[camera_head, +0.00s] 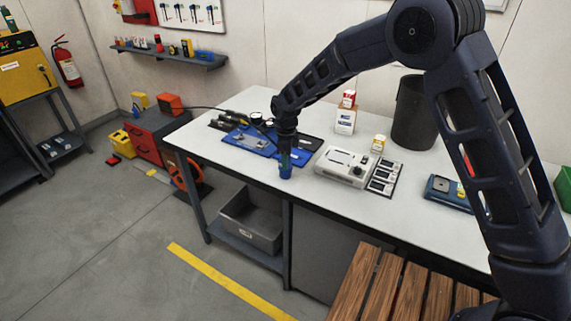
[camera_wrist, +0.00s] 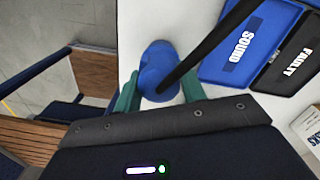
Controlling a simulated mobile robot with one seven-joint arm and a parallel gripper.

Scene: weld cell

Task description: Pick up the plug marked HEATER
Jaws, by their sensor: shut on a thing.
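My gripper (camera_head: 287,154) points down over the front edge of the white bench. In the wrist view its two green fingers (camera_wrist: 160,92) are shut on a blue plug (camera_wrist: 153,66), one finger on each side. The plug has a rounded body, and a black cable or rod runs from it to the upper right. The blue plug also shows below the fingers in the head view (camera_head: 285,172). No HEATER marking can be read on it. I cannot tell whether it touches the bench top.
A blue tray marked SOUND (camera_wrist: 240,42) and a black tray marked FAULTY (camera_wrist: 290,60) lie close by. A white tester box (camera_head: 342,167) and a black panel with several white modules (camera_head: 383,179) stand to the right. A dark bin (camera_head: 413,112) stands behind.

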